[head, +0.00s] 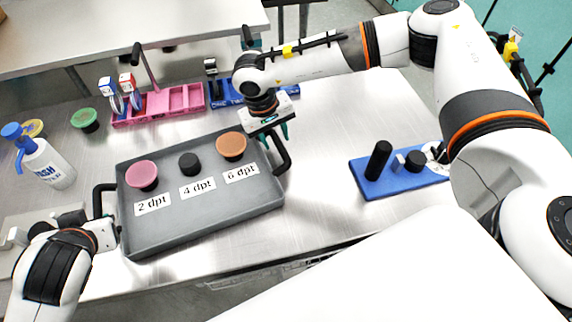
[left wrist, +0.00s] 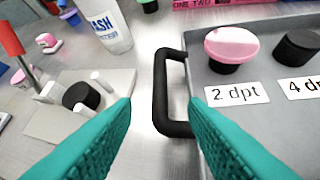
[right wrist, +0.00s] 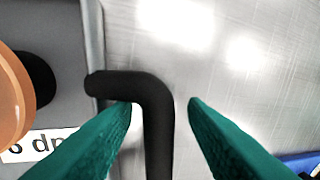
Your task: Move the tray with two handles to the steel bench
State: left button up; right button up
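The grey tray (head: 215,213) lies on the steel surface, with labels 2 dpt, 4 dpt and 6 dpt. On it stand a pink-topped piece (head: 141,175), a black one (head: 190,163) and an orange-topped one (head: 231,146). My left gripper (left wrist: 160,110) is open, its teal fingers on either side of the black left handle (left wrist: 165,95), with a gap to each finger. My right gripper (right wrist: 160,102) is open, its fingers on either side of the black right handle (right wrist: 158,125). The left finger is very close to that handle; I cannot tell whether they touch.
A blue holder (head: 400,178) with black pieces stands to the right. A pink rack (head: 160,106) and a blue rack (head: 228,92) stand behind the tray. A wash bottle (head: 45,160) and a green-topped piece (head: 85,119) are at left. Bare steel lies between tray and blue holder.

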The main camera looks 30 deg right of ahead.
jog(key=shift+r, duration=0.2)
pick_arm(q)
jog(key=v, duration=0.3)
pick_arm(e)
notch_tip(320, 180, up, 11)
jog(key=a, duration=0.2)
jog(key=shift+w+a+r, duration=0.15)
jog(key=shift+a, duration=0.05)
